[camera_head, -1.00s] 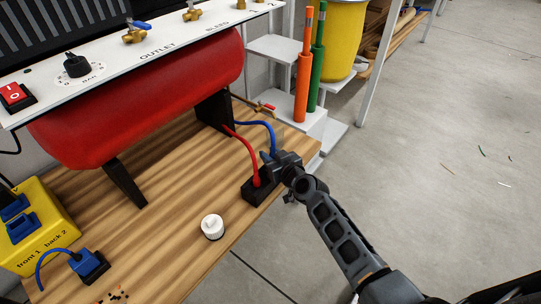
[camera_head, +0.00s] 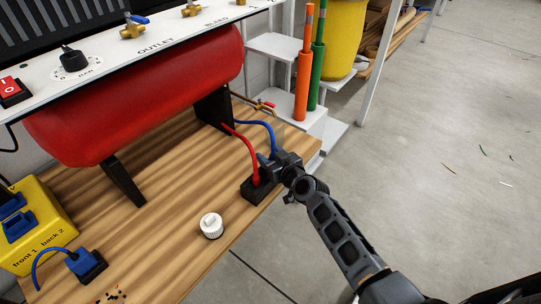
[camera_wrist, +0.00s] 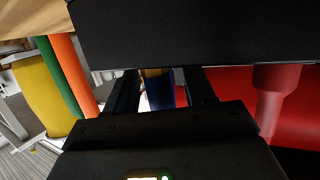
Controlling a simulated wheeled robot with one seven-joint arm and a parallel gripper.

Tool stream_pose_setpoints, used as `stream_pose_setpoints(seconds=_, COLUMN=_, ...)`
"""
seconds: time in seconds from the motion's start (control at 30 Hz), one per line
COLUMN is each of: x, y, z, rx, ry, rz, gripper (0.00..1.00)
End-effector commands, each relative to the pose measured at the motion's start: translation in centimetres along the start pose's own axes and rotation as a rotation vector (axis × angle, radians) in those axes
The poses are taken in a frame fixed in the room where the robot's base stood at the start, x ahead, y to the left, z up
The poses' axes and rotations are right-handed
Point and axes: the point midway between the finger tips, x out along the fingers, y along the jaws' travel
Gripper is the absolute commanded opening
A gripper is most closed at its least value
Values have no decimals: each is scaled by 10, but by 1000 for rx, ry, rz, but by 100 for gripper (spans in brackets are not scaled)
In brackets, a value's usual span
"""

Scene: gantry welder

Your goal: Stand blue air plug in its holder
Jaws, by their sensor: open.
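The black holder (camera_head: 252,191) stands near the right edge of the wooden bench, with the red plug (camera_head: 255,174) upright in it. The blue air plug (camera_head: 263,158) is beside the red one, at the end of a blue hose, and partly hidden by my gripper (camera_head: 272,166). In the wrist view the blue plug (camera_wrist: 157,88) lies between my two open fingers, against the holder's dark block (camera_wrist: 190,32). The red plug (camera_wrist: 275,92) is to its right there. The blue plug's seat is hidden, so I cannot tell how deep it sits.
A red tank (camera_head: 140,95) stands behind on the bench. A white knob (camera_head: 211,225) and a blue plug in a black block (camera_head: 88,263) are in front, near a yellow box (camera_head: 45,230). Orange (camera_head: 303,85) and green tubes stand beyond the bench's right end.

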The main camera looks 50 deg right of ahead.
Motion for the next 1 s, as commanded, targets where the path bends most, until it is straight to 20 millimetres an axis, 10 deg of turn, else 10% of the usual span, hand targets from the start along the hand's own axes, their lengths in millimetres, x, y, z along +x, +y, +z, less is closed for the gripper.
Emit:
stream_pose_setpoints(seconds=0.27, x=-4, y=0, z=-16, rx=1, ry=0, rz=0, gripper=54)
stream_pose_setpoints(seconds=1.0, x=-122, y=0, z=-12, rx=-1, ry=0, rz=0, gripper=54)
